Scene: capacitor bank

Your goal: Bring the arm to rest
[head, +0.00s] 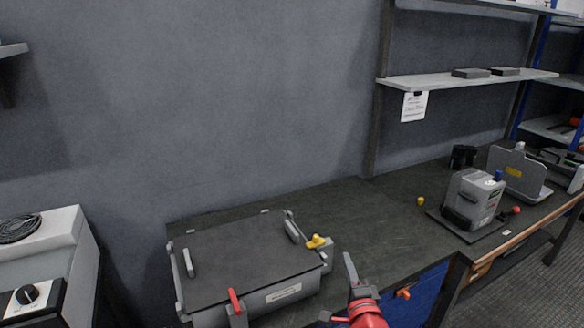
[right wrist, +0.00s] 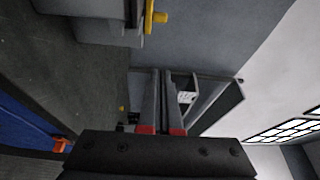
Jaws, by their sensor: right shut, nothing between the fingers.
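My right gripper (head: 349,262) shows at the bottom centre of the head view, with a red wrist part below its dark fingers. It points up, in front of the workbench and to the right of the grey lidded box (head: 245,255). In the right wrist view the two fingers (right wrist: 163,73) lie side by side, shut, with nothing between them. The box's dark lid is down. A red lever (head: 235,300) is at its front and a yellow handle (head: 318,241) at its right side. My left gripper is not in view.
A wall shelf (head: 450,80) hangs above. A white-grey unit (head: 50,255) stands at the left.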

